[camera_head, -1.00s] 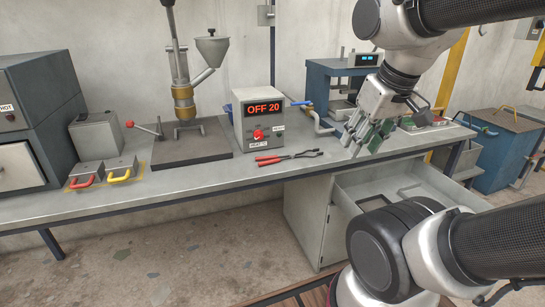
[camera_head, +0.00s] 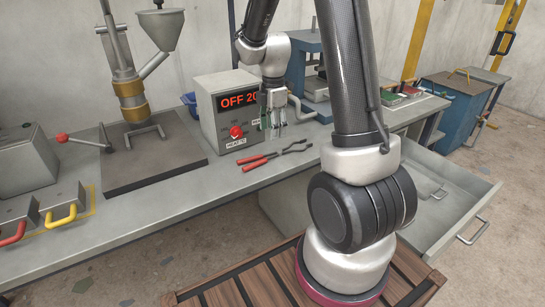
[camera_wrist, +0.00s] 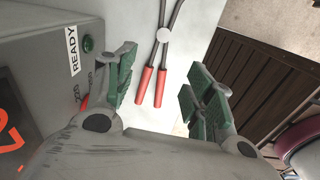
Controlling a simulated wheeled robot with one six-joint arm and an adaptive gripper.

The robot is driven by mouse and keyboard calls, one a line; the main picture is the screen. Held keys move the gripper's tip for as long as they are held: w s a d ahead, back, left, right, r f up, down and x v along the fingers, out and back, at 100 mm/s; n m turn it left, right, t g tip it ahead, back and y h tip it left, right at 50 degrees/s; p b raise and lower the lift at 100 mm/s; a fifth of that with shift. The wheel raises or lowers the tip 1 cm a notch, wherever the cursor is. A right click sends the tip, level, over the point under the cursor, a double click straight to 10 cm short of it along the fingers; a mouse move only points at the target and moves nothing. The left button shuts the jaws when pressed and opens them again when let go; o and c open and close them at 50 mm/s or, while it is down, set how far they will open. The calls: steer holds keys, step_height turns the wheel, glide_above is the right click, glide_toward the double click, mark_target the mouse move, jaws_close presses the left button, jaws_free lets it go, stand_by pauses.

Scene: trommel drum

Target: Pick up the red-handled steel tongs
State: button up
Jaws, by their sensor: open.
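The red-handled steel tongs (camera_head: 272,155) lie on the grey bench top in front of the heater box. Their red handles point left and their dark steel jaws point right. My gripper (camera_head: 272,122) is above the bench, just behind the tongs and close to the heater box's right side. In the wrist view my gripper (camera_wrist: 165,88) is open and empty, with green-padded fingers. The tongs (camera_wrist: 155,70) show beyond and between the fingers, apart from them, red handles nearest and jaws cut off at the top edge.
The heater box (camera_head: 228,105) reading "OFF 20" stands close beside my gripper. A press with a hopper (camera_head: 130,90) stands left on a dark plate. An open drawer (camera_head: 450,200) sticks out at right. Bench space (camera_head: 215,180) left of the tongs is clear.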

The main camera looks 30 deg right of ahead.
mark_target(273, 152)
steer(key=shift+w+d+f+n, duration=0.1)
steer(key=shift+w+f+n, duration=0.15)
steer(key=shift+f, duration=0.35)
steer(key=shift+w+d+f+n, duration=0.15)
steer(key=shift+w+f, duration=0.15)
steer(key=shift+f, duration=0.3)
steer(key=f, duration=0.4)
steer(key=s+f, duration=0.1)
steer(key=shift+a+f, duration=0.25)
steer(key=shift+f, duration=0.7)
jaws_close()
